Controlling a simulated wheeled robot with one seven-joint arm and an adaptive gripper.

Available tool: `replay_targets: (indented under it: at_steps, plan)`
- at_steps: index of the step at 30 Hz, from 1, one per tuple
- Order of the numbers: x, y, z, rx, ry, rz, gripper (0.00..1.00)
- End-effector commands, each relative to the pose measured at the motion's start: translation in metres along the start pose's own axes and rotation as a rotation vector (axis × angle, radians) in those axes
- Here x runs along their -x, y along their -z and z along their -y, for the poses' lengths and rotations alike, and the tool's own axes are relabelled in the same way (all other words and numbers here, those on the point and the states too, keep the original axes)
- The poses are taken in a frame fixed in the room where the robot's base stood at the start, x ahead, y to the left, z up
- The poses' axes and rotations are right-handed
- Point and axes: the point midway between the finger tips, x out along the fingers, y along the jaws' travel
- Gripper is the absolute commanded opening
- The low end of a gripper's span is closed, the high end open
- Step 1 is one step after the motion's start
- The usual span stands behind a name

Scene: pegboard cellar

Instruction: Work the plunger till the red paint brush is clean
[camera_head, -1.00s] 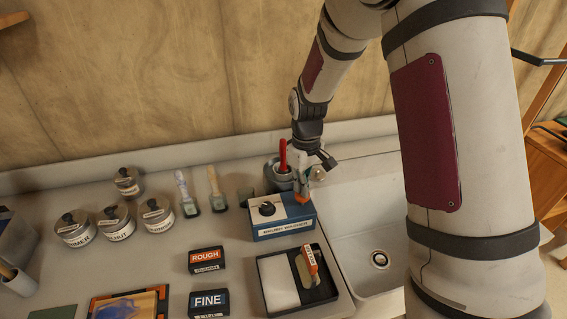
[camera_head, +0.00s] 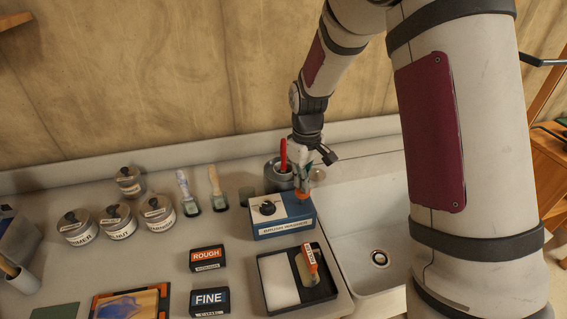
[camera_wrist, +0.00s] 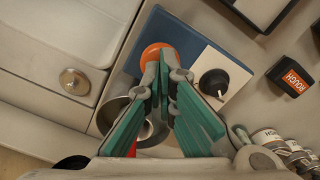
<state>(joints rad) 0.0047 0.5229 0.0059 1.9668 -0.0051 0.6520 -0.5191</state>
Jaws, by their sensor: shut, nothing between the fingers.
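The brush washer (camera_head: 284,229) is a blue and white box with a black knob (camera_head: 267,208) and an orange plunger (camera_head: 302,195), beside the sink. The red paint brush (camera_head: 283,153) stands handle up in a grey metal pot (camera_head: 278,182) behind the box; its bristles are hidden. In the wrist view a bit of the red handle (camera_wrist: 132,149) shows by the pot (camera_wrist: 114,108). My gripper (camera_head: 302,184) is shut and empty, its tips right over the orange plunger (camera_wrist: 155,54). I cannot tell whether they touch it.
The sink (camera_head: 345,225) lies right of the washer. A black tray (camera_head: 275,300) and ROUGH (camera_head: 207,257) and FINE (camera_head: 210,301) boxes are in front. Two pale brushes (camera_head: 217,190) and several lidded tins (camera_head: 157,212) stand to the left.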

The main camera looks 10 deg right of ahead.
Motion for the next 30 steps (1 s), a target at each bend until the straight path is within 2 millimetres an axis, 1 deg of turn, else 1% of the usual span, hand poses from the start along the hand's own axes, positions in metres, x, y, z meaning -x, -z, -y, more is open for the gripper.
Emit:
replay_targets:
  at_steps: [8,24,30]
  plan:
    - [0.002,0.000,0.000,0.000,0.000,-0.001,0.00]
    - [0.050,0.000,0.000,0.000,-0.001,-0.002,0.00]
    - [0.060,0.000,0.000,0.000,0.000,-0.001,0.00]
